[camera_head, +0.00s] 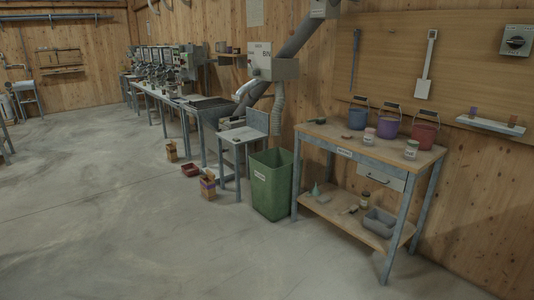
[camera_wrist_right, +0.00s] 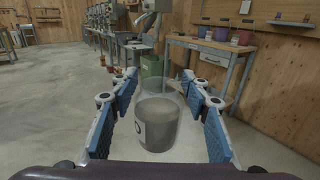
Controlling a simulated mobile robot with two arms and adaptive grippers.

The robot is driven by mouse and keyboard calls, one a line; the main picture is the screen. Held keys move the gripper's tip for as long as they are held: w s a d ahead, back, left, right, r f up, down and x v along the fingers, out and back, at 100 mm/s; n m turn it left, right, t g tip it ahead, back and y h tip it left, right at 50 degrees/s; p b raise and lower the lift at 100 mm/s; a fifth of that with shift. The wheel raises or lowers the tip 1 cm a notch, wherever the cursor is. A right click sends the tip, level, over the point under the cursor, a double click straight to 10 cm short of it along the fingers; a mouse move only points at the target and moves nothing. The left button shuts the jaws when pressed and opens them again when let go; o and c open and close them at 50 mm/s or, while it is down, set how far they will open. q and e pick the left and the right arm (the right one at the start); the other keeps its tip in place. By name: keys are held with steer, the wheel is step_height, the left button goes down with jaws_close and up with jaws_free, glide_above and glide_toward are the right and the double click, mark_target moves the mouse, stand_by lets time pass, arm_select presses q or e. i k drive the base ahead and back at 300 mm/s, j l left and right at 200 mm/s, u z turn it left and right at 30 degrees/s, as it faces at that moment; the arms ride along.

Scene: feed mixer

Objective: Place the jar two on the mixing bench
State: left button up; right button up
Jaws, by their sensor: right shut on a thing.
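A glass jar (camera_wrist_right: 158,120) with greyish contents and a partly visible white label is between the fingers of my right gripper (camera_wrist_right: 160,110) in the right wrist view. The gripper is shut on it, and the jar looks upright. A wooden-topped bench with blue-grey legs (camera_head: 340,143) stands at the right of the head view, and it also shows in the right wrist view (camera_wrist_right: 205,46), beyond the jar. Its front label is too small to read. Two small jars stand on its top, one nearer the middle (camera_head: 369,140) and one at the right (camera_head: 411,150). My left gripper is not in view.
Blue (camera_head: 358,118), purple (camera_head: 388,127) and red (camera_head: 424,135) buckets stand along the bench's back. The floor in front is clear.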

mark_target(330, 131)
steer(key=i+u, duration=0.15)
steer(key=i, duration=1.85)
steer(key=i+z, duration=0.15)
steer(key=i, duration=0.35)
steer(key=i+j+z, duration=0.1)
steer(key=i, duration=0.4)
steer(key=i+j+z, duration=0.15)
steer(key=i, duration=0.35)
steer(key=i+j+z, duration=0.15)
steer(key=i, duration=0.35)
